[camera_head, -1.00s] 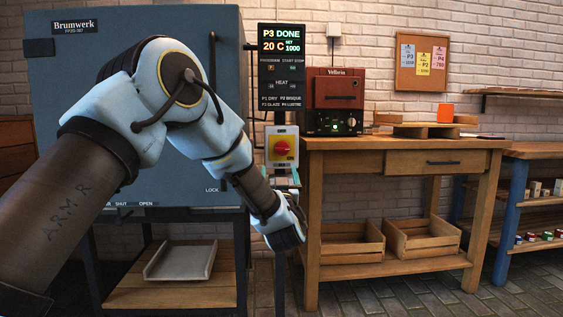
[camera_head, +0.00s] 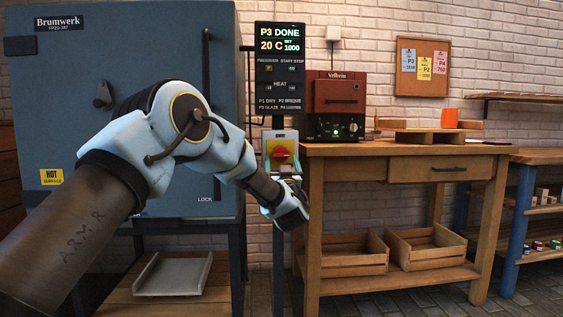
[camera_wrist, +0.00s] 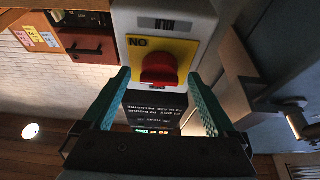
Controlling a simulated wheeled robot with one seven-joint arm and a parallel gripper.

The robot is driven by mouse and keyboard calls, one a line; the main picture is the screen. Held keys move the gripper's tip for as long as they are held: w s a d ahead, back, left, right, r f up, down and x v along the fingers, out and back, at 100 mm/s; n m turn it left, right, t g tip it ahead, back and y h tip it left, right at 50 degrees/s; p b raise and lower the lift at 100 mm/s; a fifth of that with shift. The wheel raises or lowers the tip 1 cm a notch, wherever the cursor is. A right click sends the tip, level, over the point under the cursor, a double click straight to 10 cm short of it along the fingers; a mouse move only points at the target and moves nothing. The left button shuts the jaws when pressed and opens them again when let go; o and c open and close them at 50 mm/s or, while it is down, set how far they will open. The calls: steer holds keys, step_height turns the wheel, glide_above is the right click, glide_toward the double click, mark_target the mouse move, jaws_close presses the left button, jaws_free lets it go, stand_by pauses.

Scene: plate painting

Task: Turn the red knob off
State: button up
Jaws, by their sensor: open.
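The red knob (camera_head: 281,152) sits on a yellow plate on a grey switch box (camera_head: 281,136) below the display panel. In the wrist view the knob (camera_wrist: 158,68) is near the middle, upside down, with an ON label at one corner of the yellow plate (camera_wrist: 186,50). Another label by the knob is partly hidden. My gripper (camera_wrist: 160,76) is open, with one teal finger to each side of the knob and gaps between them.
The display panel (camera_head: 280,65) reads "P3 DONE, 20 C". A large blue-grey kiln (camera_head: 150,60) stands left, behind my arm. A wooden workbench (camera_head: 400,150) with a small red kiln (camera_head: 338,92) stands right, close to the switch post.

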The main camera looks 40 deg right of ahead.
steer(key=shift+x, duration=0.75)
steer(key=shift+c, duration=0.3)
steer(key=c, duration=1.3)
